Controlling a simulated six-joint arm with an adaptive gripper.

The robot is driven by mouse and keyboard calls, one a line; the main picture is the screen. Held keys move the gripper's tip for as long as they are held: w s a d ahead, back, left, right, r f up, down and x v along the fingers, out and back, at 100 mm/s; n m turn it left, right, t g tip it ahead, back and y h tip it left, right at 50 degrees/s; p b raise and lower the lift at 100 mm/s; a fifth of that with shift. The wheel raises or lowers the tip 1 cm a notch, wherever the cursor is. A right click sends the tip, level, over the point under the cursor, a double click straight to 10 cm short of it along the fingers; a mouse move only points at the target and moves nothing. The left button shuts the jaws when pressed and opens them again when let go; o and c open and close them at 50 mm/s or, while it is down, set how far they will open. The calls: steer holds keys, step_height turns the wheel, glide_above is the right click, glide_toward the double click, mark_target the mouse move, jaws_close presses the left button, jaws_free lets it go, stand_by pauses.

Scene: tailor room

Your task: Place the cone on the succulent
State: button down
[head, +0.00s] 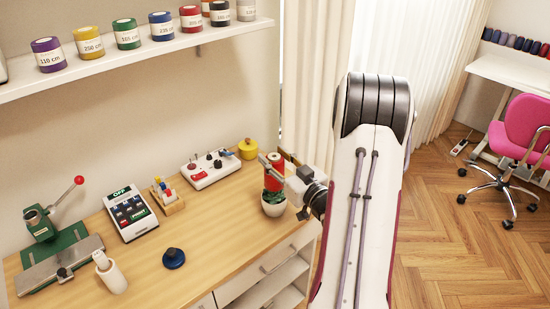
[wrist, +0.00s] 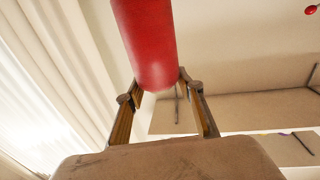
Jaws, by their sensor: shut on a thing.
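The cone (head: 275,175) is a red spool, upright in the head view at the right end of the wooden table. It also fills the upper middle of the wrist view (wrist: 148,40), between the fingers. My gripper (wrist: 162,88) is shut on the cone near its lower end in that view. In the head view, my gripper (head: 273,168) reaches in from the right at the cone. The succulent (head: 273,197) sits in a pale round pot directly below the cone. Its leaves are mostly hidden, and I cannot tell whether the cone touches them.
A yellow pot (head: 248,149) and a white control box with levers (head: 211,169) stand behind and left. A calculator-like device (head: 130,212), a blue knobbed disc (head: 174,258) and a green press (head: 50,250) are further left. The table front between disc and succulent is clear.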

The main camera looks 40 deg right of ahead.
steer(key=shift+f, duration=0.1)
stand_by(0.3)
steer(key=c, duration=1.3)
jaws_free()
steer(key=shift+s+a, duration=0.25)
steer(key=shift+s, duration=1.75)
steer(key=shift+s+a, duration=0.25)
steer(key=shift+s, duration=1.7)
steer(key=shift+s+a, duration=0.25)
steer(key=shift+s, duration=1.75)
